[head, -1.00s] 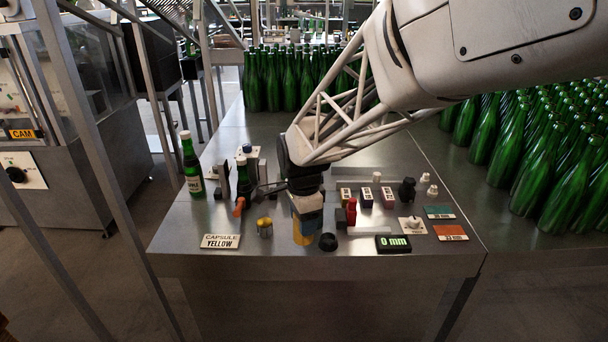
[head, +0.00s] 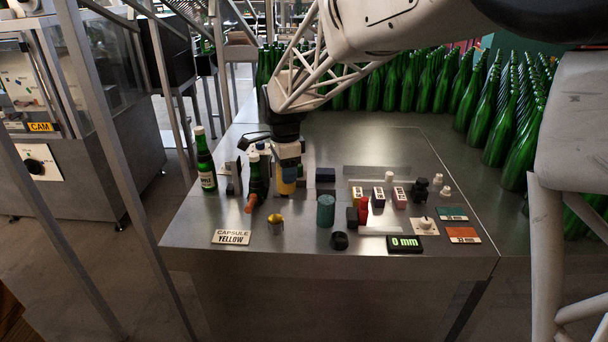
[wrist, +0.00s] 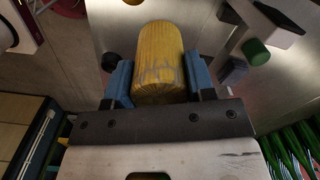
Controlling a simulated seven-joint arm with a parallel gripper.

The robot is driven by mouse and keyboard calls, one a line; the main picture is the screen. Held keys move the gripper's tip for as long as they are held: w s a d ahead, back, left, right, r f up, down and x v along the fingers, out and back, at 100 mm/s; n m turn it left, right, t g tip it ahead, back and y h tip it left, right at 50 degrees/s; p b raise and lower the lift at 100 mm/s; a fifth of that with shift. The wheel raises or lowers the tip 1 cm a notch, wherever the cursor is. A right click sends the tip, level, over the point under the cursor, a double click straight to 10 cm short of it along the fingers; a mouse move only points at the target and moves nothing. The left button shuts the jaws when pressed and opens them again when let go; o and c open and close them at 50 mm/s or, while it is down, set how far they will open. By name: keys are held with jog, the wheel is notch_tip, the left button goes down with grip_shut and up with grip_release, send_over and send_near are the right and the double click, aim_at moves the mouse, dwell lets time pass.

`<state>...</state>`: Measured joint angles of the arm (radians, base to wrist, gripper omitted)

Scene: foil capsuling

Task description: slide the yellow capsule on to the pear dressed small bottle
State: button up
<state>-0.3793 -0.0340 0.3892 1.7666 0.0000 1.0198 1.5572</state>
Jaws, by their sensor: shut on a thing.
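My gripper (head: 287,176) is shut on the yellow capsule (head: 286,187), which hangs open end down above the table. In the wrist view the capsule (wrist: 158,62) sits between the two blue fingers, with scuff marks on its side. A small dark green bottle (head: 256,186) stands just left of the capsule, close beside an orange-tipped clamp (head: 250,204). A taller-looking green bottle (head: 206,165) with a white cap and pale label stands further left. The capsule is apart from both bottles.
A teal cylinder (head: 326,210), a small cup with yellow inside (head: 275,224) and a black knob (head: 339,240) stand in front. A sign (head: 232,237) reads CAPSULE YELLOW; a display (head: 404,244) reads 0 mm. Rows of green bottles (head: 400,80) fill the back.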

notch_tip(320, 180, up, 6)
send_over(254, 156)
jog(key=shift+w+a, duration=0.1)
jog(key=shift+f, duration=0.35)
jog(key=shift+f, duration=4.8)
jog(key=shift+f, duration=0.1)
jog(key=o, duration=1)
jog(key=shift+c, duration=0.2)
